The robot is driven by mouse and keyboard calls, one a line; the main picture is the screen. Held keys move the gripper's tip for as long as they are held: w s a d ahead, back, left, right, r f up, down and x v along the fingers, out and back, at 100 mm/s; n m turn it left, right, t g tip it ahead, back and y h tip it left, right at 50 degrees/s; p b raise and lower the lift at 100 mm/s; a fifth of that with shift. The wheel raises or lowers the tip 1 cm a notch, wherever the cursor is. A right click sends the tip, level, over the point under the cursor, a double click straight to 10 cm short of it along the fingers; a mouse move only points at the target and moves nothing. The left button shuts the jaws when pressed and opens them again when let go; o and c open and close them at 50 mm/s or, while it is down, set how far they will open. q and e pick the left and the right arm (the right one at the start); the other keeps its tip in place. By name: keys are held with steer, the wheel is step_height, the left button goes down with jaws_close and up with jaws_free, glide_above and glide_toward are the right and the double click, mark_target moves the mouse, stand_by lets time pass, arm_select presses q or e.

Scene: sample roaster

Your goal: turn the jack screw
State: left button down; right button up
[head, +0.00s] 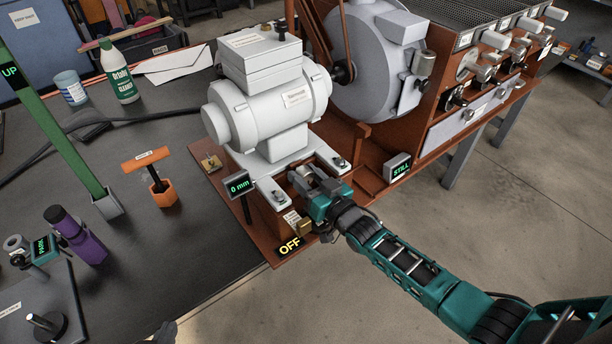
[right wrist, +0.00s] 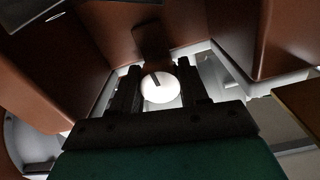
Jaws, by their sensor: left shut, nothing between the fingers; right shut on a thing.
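My right gripper (head: 309,187) reaches in from the lower right to the front of the motor base, below the grey motor (head: 268,105). In the right wrist view its two dark fingers (right wrist: 158,88) are closed on the sides of the jack screw, whose round pale head (right wrist: 160,87) with a dark slot shows between them. In the head view the gripper mostly hides the screw. A small display (head: 239,184) beside the base reads 0 mm. Only a dark bit of my left gripper (head: 164,334) shows at the bottom edge; it is shut and empty.
An OFF sign (head: 289,245) and a STILL display (head: 397,168) flank my right gripper. An orange T-handle tool (head: 159,183) stands in a holder on the dark bench.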

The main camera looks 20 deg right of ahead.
stand_by(0.4)
steer(key=o, duration=1.1)
steer(key=shift+c, duration=0.2)
steer(key=shift+s, duration=0.1)
steer(key=p+v, duration=0.1)
steer(key=v, duration=1.1)
steer(key=shift+s+p, duration=0.3)
steer(key=shift+s, duration=0.05)
steer(key=shift+d, duration=0.15)
